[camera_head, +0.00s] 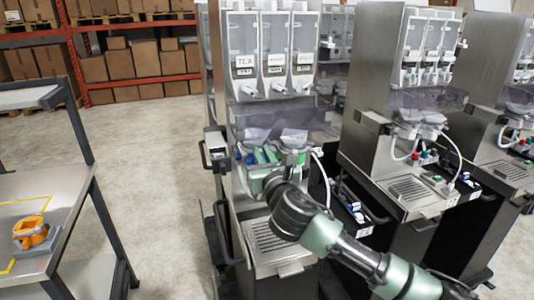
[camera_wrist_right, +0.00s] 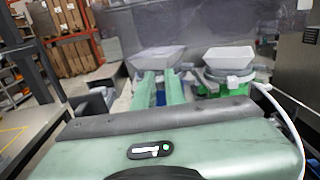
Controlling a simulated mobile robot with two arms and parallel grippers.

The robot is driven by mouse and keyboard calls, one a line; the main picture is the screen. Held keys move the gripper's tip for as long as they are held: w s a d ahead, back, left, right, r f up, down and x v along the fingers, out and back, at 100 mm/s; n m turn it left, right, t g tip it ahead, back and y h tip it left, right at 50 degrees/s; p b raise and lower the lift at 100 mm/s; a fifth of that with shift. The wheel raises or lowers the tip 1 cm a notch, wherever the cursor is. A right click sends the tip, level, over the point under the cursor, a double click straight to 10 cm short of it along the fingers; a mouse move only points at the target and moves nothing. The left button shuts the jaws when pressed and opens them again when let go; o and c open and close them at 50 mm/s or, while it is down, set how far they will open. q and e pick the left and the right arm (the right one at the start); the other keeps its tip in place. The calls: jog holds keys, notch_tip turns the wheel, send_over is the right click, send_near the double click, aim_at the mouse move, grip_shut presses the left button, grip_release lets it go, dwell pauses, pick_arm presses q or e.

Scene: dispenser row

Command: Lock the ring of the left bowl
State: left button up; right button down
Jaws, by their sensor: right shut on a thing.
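The left bowl (camera_wrist_right: 157,58) is a pale, wide-rimmed bowl on the nearest dispenser. In the head view it sits at the left under the clear guard. My right gripper (camera_head: 263,156) reaches to just below it from the front. In the right wrist view its two green fingers (camera_wrist_right: 160,88) point at the base of the left bowl and are shut on its ring. The ring is mostly hidden between the fingers, so its turn position cannot be told. The right bowl (camera_wrist_right: 230,58) stands beside it on a green ring (camera_wrist_right: 229,84). My left gripper is not in view.
A white hose (camera_head: 324,176) curves down right of the bowls. A drip grate (camera_head: 268,238) lies below my right arm. More dispensers (camera_head: 405,150) stand to the right. A metal cart with an orange part (camera_head: 30,232) stands at left. The floor between is clear.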

jog(key=a+m+h, duration=0.1)
jog(key=m+h, duration=0.1)
jog(key=h, duration=0.1)
jog(key=shift+s+a+t, duration=0.15)
jog(key=shift+a+t, duration=0.15)
jog(key=shift+a, duration=0.05)
jog(key=shift+a+m+h+p, duration=0.25)
jog(key=shift+m+h, duration=0.2)
jog(key=shift+h, duration=0.25)
jog(key=shift+a+m+h+p, duration=0.2)
jog(key=shift+m+h, duration=0.25)
jog(key=shift+h, duration=0.25)
jog(key=c, duration=1.4)
grip_release()
jog(key=shift+c, duration=0.2)
jog(key=s+b, duration=0.2)
jog(key=s, duration=0.5)
jog(key=shift+s+a, duration=0.25)
jog(key=shift+s, duration=0.1)
